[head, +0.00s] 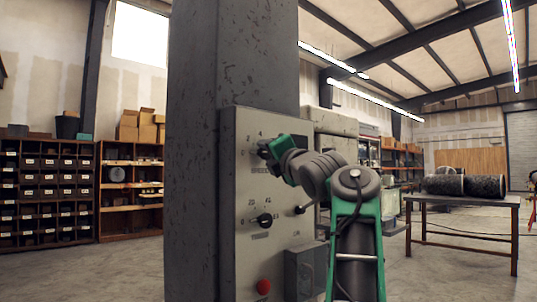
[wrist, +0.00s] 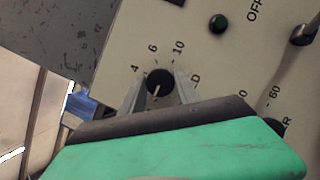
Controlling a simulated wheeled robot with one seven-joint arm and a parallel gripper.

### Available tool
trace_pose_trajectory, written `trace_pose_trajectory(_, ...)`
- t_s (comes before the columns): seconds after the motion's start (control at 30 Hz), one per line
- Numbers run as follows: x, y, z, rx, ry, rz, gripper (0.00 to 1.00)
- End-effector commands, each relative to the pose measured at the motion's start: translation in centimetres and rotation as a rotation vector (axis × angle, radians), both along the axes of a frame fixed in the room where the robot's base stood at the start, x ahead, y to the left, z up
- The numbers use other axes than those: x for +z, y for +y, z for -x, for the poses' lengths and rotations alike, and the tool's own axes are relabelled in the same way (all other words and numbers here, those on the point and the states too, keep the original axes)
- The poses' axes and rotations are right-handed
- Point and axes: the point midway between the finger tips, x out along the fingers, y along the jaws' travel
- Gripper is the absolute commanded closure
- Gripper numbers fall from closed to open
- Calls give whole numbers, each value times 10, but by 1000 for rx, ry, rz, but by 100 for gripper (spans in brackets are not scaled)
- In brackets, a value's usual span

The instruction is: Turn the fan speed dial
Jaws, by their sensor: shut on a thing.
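The fan speed dial (wrist: 158,82) is a round black knob with a pale pointer line. In the wrist view the numbers 4, 6 and 10 stand around it, and the pointer line runs down and slightly left, away from them. My gripper (wrist: 159,92) has one finger on each side of the knob and is shut on it. In the head view my gripper (head: 266,151) reaches the upper dial on the grey control panel (head: 240,190), above lettering that seems to read SPEED. The arm comes from the right and the hand mostly hides this dial there.
A second black dial (head: 265,220) sits lower on the panel, with a red button (head: 263,286) below and a lever (head: 303,209) at right. A steel column (head: 195,150) stands behind; a table (head: 465,199) with dark rolls is at right.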

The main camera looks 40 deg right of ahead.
Motion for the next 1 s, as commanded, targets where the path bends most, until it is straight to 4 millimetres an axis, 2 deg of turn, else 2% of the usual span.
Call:
trace_pose_trajectory(0.03, 0, 0, 0, 0, 2, 1, 100)
trace_pose_trajectory(0.07, 0, 0, 0, 0, 1, 0, 60)
trace_pose_trajectory(0.27, 0, 0, 0, 0, 0, 0, 43)
trace_pose_trajectory(0.57, -1, 1, 3, -1, 0, 1, 42)
trace_pose_trajectory(0.67, -5, 3, 15, -4, -1, 1, 42)
trace_pose_trajectory(0.9, -16, 17, 60, -6, 0, 1, 42)
trace_pose_trajectory(1.0, -18, 21, 70, -2, 0, 1, 42)
